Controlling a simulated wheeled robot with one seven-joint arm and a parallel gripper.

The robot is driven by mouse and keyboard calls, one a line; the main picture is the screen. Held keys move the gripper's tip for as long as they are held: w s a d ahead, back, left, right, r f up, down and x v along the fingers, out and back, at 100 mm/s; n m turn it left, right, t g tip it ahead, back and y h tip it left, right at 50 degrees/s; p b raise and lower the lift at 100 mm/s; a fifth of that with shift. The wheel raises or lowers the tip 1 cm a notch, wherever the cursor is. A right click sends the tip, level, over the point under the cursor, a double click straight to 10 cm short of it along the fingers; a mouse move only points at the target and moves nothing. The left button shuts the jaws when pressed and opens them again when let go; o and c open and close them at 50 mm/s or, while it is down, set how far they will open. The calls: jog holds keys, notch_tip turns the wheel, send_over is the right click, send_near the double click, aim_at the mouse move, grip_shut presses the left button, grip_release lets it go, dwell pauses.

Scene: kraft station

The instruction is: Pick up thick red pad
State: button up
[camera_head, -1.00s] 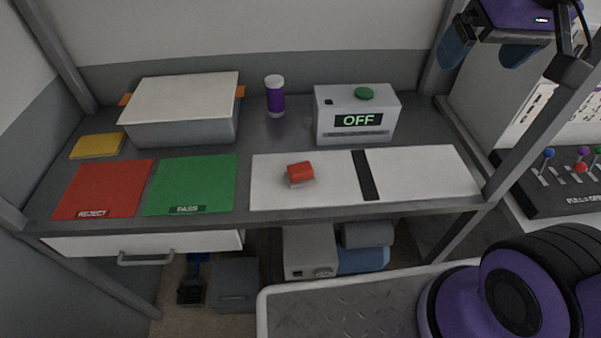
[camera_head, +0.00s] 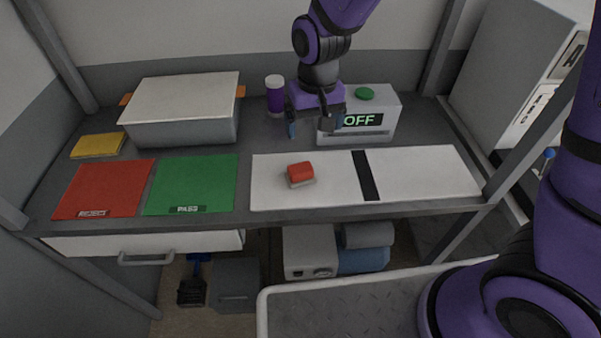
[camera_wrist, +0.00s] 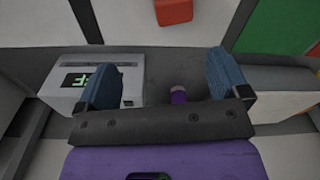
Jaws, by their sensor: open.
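In the wrist view the red pad (camera_wrist: 173,11) shows at the top edge, partly cut off. My gripper (camera_head: 314,126) is open and empty. It hangs above the back of the table, behind the pad and apart from it, in front of the grey OFF box. Its two blue fingers (camera_wrist: 166,80) are spread wide in the wrist view.
The grey OFF box (camera_head: 388,128) with a green button and the purple bottle (camera_head: 275,98) stand close to my gripper. A lidded grey bin (camera_head: 185,128), yellow pad (camera_head: 98,146), red REJECT mat (camera_head: 104,187) and green PASS mat (camera_head: 192,183) lie left. Mat space around the pad is clear.

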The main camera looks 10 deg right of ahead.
aim_at(302, 170)
jog(key=a+f, duration=0.1)
jog(key=f, duration=0.2)
jog(key=a+f, duration=0.1)
jog(key=shift+s+a+f, duration=0.15)
jog(key=shift+a+f, duration=0.15)
jog(key=shift+f, duration=5.05)
jog(key=shift+c, duration=0.4)
jog(key=c, duration=1)
jog(key=shift+r, duration=0.1)
